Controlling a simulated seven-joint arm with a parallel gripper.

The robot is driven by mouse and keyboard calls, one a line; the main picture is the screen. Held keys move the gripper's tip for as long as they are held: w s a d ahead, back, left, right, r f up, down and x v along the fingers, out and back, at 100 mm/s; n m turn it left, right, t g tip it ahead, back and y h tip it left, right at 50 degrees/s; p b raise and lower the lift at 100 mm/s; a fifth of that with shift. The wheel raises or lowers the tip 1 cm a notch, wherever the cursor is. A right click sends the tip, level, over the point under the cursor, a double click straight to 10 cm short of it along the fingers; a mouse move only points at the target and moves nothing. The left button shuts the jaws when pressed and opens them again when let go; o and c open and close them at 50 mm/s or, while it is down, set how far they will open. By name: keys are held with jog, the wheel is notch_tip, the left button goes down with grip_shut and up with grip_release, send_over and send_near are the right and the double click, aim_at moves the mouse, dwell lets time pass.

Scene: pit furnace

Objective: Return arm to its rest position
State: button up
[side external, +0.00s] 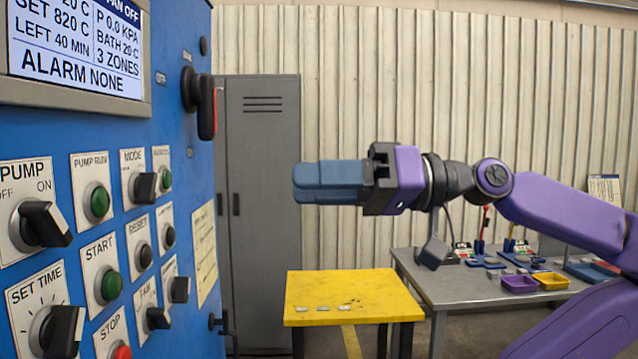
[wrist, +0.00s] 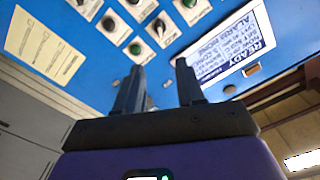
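My purple arm reaches in from the right in the side external view. My gripper (side external: 302,183) is held level in the air and points left toward the blue control panel (side external: 190,290), with free space between them. In the wrist view my gripper (wrist: 161,66) has its two dark fingers apart, with nothing seen between them. The panel's knobs and buttons lie beyond the fingertips in that view. The side external view shows the fingers nearly one behind the other.
A yellow table (side external: 350,290) with small metal pieces stands below my gripper. A grey workbench (side external: 450,292) with purple and yellow trays is behind my arm. A grey locker (side external: 262,240) stands beyond the panel. A black-and-red rotary handle (side external: 205,105) juts from the panel's side.

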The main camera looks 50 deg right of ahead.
dwell(0.3)
notch_tip(320, 180, down, 19)
jog(key=n+g+h, duration=0.4)
jog(key=g, duration=0.4)
jog(key=s+d+f+n+g+h, duration=0.2)
jog(key=s+d+f+n+h, duration=0.1)
jog(key=s+d+f, duration=0.3)
jog(key=s+d+f+n+g+h, duration=0.2)
jog(key=s+d+f+h, duration=0.3)
jog(key=f, duration=0.6)
jog(key=s+d, duration=0.1)
jog(key=d, duration=0.1)
jog(key=shift+s+d+n+g, duration=0.3)
jog(key=shift+s+d+n, duration=0.05)
jog(key=shift+s+n, duration=0.05)
jog(key=shift+a, duration=0.1)
